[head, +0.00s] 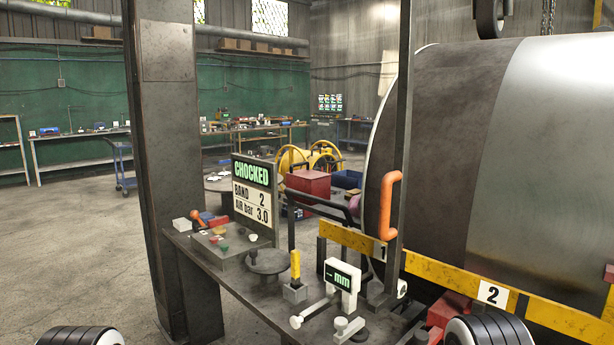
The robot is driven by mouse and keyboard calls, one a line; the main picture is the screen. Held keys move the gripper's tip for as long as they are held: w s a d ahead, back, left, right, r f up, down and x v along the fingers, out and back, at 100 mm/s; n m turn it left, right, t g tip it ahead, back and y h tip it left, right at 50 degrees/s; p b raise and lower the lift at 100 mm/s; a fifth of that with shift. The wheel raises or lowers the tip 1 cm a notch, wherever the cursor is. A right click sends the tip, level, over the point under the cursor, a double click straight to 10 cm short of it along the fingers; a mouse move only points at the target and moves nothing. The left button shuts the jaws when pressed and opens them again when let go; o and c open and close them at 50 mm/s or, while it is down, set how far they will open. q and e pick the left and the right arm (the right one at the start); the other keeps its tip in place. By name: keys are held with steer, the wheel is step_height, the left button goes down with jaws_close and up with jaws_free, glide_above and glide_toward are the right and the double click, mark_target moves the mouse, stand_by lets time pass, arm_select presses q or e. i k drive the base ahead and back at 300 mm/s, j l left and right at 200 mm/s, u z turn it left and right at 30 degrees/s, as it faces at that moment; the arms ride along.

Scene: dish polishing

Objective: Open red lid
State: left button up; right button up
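A red box (308,183) with a flat top stands behind the bench in the middle of the head view; its top looks shut, but I cannot make out a separate lid. Another red object (450,310) sits low at the bottom right, partly hidden, and I cannot tell whether it has a lid. Dark ribbed parts of my arms show at the bottom left and bottom right corners. No fingertips of either gripper show, and neither arm is near the red box.
A metal bench (235,285) holds a sign reading CHOCKED (252,185), a gauge reading mm (343,282) and a tray of small parts (225,240). A large drum (440,130) fills the right. An orange handle (388,205) and a dark post (165,150) stand nearby. Floor at left is clear.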

mark_target(307, 174)
steer(key=i+j+u, duration=0.5)
steer(key=i+u, duration=0.7)
steer(key=i, duration=0.2)
steer(key=i+u, duration=0.15)
steer(key=i, duration=2.8)
steer(key=i+z, duration=0.1)
steer(key=i, duration=0.8)
steer(key=i+j+z, duration=0.1)
steer(key=i, duration=0.85)
steer(key=i+j+z, duration=0.1)
steer(key=i, duration=0.8)
steer(key=i+l+z, duration=0.15)
steer(key=i+z, duration=0.15)
steer(key=z, duration=0.15)
steer(key=i+z, duration=0.7)
steer(key=z, duration=0.2)
steer(key=i+j+z, duration=0.25)
steer(key=z, duration=0.2)
steer(key=i+l+z, duration=0.2)
steer(key=i+z, duration=0.15)
steer(key=i, duration=0.25)
steer(key=i+z, duration=0.3)
steer(key=i, duration=0.3)
steer(key=i+z, duration=0.35)
steer(key=i, duration=0.25)
